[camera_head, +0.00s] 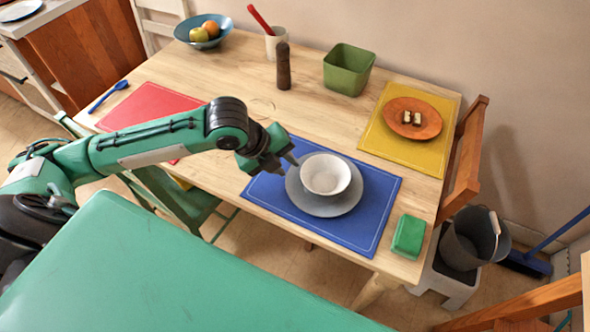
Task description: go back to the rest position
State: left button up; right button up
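My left gripper (291,166) is at the end of the green arm that comes in from the left. Its two dark fingers look spread apart with nothing between them. It is over the blue placemat (368,235), just left of a white bowl (326,174). The bowl stands upright on a grey plate (318,207) on that mat. A small gap shows between the fingertips and the bowl. My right gripper is not in view.
The wooden table (318,126) also holds a fruit bowl (214,41), a pepper mill (283,68), a mug (276,42), a green container (348,70), an orange plate (412,129) and a green sponge (408,236). Chairs stand around it; a bucket (460,250) is at right.

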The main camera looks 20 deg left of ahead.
pick_arm(q)
jog(key=shift+s+a+r, duration=0.2)
jog(key=shift+s+r, duration=0.05)
jog(key=shift+r, duration=0.4)
jog(key=shift+f, duration=0.1)
